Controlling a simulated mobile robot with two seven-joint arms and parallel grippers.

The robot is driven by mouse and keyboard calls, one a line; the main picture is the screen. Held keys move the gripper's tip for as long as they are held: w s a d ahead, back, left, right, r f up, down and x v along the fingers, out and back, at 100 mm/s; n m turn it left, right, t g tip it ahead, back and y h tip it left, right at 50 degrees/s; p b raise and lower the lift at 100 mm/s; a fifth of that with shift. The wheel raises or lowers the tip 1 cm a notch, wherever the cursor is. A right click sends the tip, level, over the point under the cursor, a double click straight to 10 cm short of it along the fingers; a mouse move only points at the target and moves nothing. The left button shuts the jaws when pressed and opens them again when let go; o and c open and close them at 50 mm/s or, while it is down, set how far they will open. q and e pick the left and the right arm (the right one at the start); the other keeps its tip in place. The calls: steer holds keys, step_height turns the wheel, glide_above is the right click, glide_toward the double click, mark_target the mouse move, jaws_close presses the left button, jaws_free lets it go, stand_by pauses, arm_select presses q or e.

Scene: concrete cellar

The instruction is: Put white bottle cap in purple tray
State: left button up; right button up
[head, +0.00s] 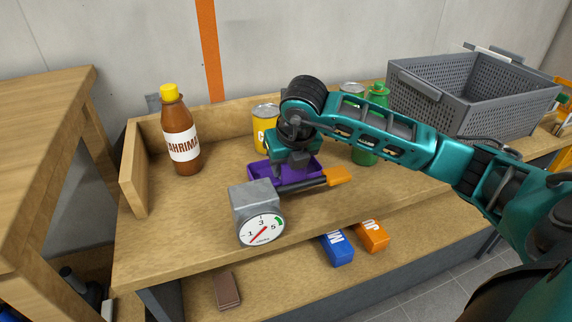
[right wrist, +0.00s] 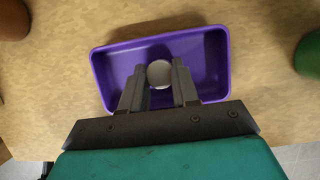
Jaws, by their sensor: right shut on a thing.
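The purple tray (head: 259,170) sits on the wooden bench in the head view, partly hidden by my right arm. In the right wrist view the tray (right wrist: 101,72) lies directly below my right gripper (right wrist: 159,76). That gripper is shut on the white bottle cap (right wrist: 160,73), a small pale round thing between its two fingers, over the tray's inside. I cannot tell whether the cap touches the tray floor. In the head view my right gripper (head: 294,160) is at the tray, and the cap is hidden. My left gripper is not in view.
A grey dial gauge (head: 257,212) and an orange-handled tool (head: 338,176) are close in front of the tray. A yellow can (head: 265,115) and green bottle (head: 364,156) stand behind and right. A brown bottle (head: 180,135) stands left; a grey crate (head: 455,105) is at back right.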

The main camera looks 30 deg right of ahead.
steer(key=shift+f, duration=0.15)
steer(key=o, duration=1)
steer(key=shift+s+r, duration=0.1)
steer(key=shift+r, duration=0.5)
arm_select(q)
steer(key=p, duration=0.1)
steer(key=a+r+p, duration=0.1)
steer(key=p, duration=0.1)
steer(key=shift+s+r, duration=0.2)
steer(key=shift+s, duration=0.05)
arm_select(e)
steer(key=v, duration=1.1)
steer(key=shift+s+a, duration=0.1)
